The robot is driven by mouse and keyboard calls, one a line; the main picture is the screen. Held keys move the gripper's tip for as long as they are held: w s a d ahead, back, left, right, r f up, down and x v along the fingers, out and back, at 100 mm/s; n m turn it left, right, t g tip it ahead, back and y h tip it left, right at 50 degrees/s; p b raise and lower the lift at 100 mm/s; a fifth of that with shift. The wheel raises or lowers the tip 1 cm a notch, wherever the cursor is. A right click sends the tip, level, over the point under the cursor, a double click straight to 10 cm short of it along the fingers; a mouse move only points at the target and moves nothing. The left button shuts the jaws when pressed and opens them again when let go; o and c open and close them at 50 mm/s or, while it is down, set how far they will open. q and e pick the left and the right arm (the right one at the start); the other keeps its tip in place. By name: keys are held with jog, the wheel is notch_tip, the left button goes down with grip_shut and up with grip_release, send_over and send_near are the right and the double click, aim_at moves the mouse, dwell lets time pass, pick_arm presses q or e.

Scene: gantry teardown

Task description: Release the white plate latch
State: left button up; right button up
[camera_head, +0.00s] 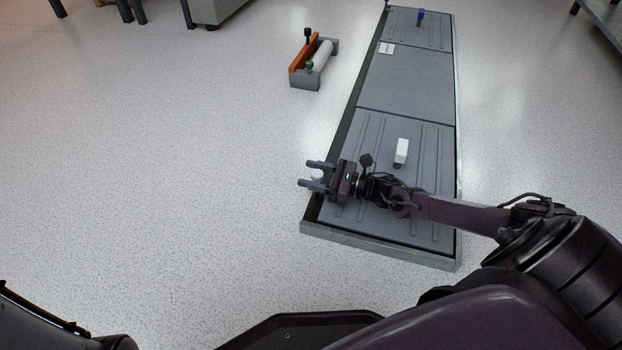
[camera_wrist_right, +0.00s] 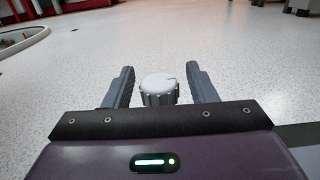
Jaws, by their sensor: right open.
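A round white ribbed knob, which I take for the white plate latch (camera_wrist_right: 159,90), sits between the two fingers of my right gripper (camera_wrist_right: 160,70) in the right wrist view. Gaps show on both sides of it. In the head view the white knob (camera_head: 318,175) shows partly between the fingers of my right gripper (camera_head: 308,174), at the left edge of the near plate. This gripper is open and points left. My left gripper is out of view.
A long grey framed bed (camera_head: 380,245) lies on the floor with several plates. A white block (camera_head: 401,151) stands on the near plate (camera_head: 425,165), and a blue-topped peg (camera_head: 420,17) on the far one. A grey tray (camera_head: 305,82) with orange and white parts sits left. Floor (camera_head: 170,160) further left is clear.

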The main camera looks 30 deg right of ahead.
jog(key=shift+w+a, duration=0.2)
jog(key=c, duration=1)
jog(key=shift+s+a+n+g+y, duration=0.15)
jog(key=shift+n+g+y, duration=0.95)
jog(key=shift+g, duration=0.55)
jog(key=shift+s+n+g+y, duration=0.15)
jog(key=shift+n+g+y, duration=0.7)
jog(key=shift+n+g, duration=0.65)
jog(key=shift+s+a+n+g+y, duration=0.15)
jog(key=shift+n+g+y, duration=0.9)
jog(key=shift+g, duration=0.7)
jog(key=shift+s+n+g, duration=0.2)
jog(key=shift+n+g, duration=0.65)
jog(key=shift+g, duration=0.45)
